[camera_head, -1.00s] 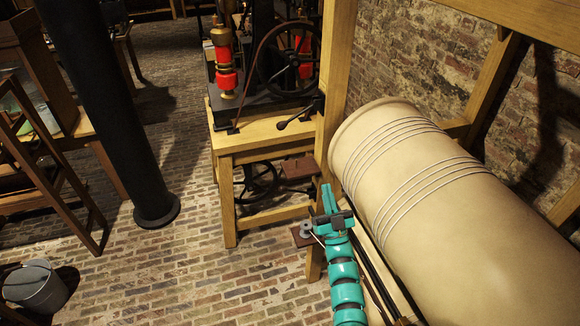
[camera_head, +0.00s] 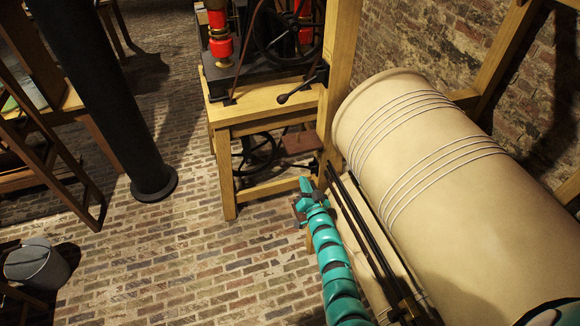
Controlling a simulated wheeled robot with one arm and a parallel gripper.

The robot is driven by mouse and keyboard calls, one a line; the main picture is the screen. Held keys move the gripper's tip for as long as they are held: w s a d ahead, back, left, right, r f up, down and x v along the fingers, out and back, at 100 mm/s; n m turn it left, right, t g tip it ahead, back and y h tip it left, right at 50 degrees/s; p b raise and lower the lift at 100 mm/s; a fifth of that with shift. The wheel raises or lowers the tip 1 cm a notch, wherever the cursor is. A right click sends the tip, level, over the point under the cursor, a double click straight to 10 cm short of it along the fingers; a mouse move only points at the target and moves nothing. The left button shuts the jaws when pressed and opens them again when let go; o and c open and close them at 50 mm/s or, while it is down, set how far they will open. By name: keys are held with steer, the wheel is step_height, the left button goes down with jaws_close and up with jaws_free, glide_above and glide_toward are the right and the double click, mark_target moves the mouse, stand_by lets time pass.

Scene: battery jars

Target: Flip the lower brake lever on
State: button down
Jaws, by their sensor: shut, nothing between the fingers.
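A black lever with a round knob (camera_head: 283,99) sticks out at the right end of the wooden bench (camera_head: 255,108), beside the upright post. A brown flat block (camera_head: 301,142) sits below it near the bench's right legs. I cannot tell which of these is the lower brake lever. My teal arm reaches up from the bottom of the picture. My gripper (camera_head: 306,185) is at its far end, below the brown block in the picture and apart from the knobbed lever. It is shut and empty.
A large cream cylinder with ridged bands (camera_head: 430,170) fills the right side, with dark rods (camera_head: 360,220) along its left. A black column (camera_head: 108,110) stands at left. A grey bucket (camera_head: 35,262) is at lower left. Brick floor between is clear.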

steer(key=b, duration=0.9)
glide_above(297, 166)
steer(key=s+a, duration=0.2)
steer(key=s, duration=0.3)
steer(key=f, duration=0.2)
steer(key=shift+w+a+f+b, duration=0.3)
steer(key=shift+w+a+b, duration=0.05)
steer(key=shift+a+b, duration=0.1)
steer(key=shift+f, duration=0.1)
